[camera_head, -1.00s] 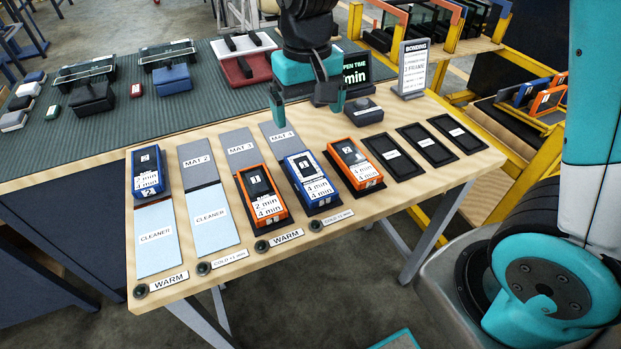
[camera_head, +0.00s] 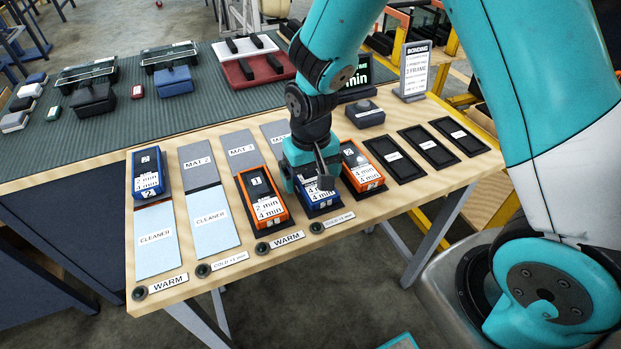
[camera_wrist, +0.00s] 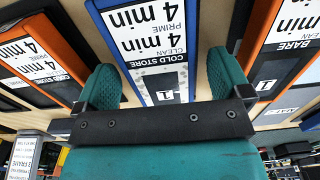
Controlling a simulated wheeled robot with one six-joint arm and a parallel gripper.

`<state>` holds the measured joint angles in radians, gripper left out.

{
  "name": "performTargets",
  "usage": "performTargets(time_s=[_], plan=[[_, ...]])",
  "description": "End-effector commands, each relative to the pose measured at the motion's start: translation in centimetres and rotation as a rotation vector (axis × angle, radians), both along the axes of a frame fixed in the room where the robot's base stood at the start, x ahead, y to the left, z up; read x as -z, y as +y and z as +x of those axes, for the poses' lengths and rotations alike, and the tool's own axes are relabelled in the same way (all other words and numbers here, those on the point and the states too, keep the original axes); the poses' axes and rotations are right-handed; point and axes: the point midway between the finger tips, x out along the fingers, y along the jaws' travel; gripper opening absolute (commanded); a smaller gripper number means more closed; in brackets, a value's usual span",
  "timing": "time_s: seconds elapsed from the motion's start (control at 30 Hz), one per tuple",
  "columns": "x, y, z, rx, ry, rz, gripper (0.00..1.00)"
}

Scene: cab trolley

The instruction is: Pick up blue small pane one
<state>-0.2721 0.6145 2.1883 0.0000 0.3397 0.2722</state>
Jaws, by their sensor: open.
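Blue small pane one (camera_head: 313,194) is a blue-framed slab with a white time label, in the row on the wooden table. My gripper (camera_head: 308,176) is over its far end and hides part of it. In the wrist view, the pane (camera_wrist: 160,45) shows its "1" tag and a "cold store, clean, prime" label. My gripper's teal fingers (camera_wrist: 160,85) are open, one on each side of the pane's end, with nothing gripped. I cannot tell whether they touch it.
Orange panes stand close on the left (camera_head: 262,197) and right (camera_head: 360,167). Another blue pane, tagged 2 (camera_head: 148,174), lies on the far-left mat. Empty black trays (camera_head: 426,146) are at the right. A bonding sign (camera_head: 414,70) stands behind.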

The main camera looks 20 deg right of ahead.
Motion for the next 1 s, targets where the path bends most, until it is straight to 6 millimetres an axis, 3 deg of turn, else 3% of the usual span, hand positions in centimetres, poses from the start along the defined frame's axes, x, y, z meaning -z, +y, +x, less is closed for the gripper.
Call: performTargets(time_s=[0.27,0.37,0.53,0.57,0.83,1.0], plan=[[0.5,0.0,0.0,0.0,-0.001,0.0,0.96],[0.5,0.0,0.0,0.0,-0.001,0.0,0.77],[0.5,0.0,0.0,0.0,-0.001,0.0,0.38],[0.5,0.0,0.0,0.0,-0.001,0.0,0.36],[0.3,0.0,0.1,0.0,-0.002,0.001,0.36],[-1.0,0.0,0.1,0.0,-0.004,0.001,0.36]])
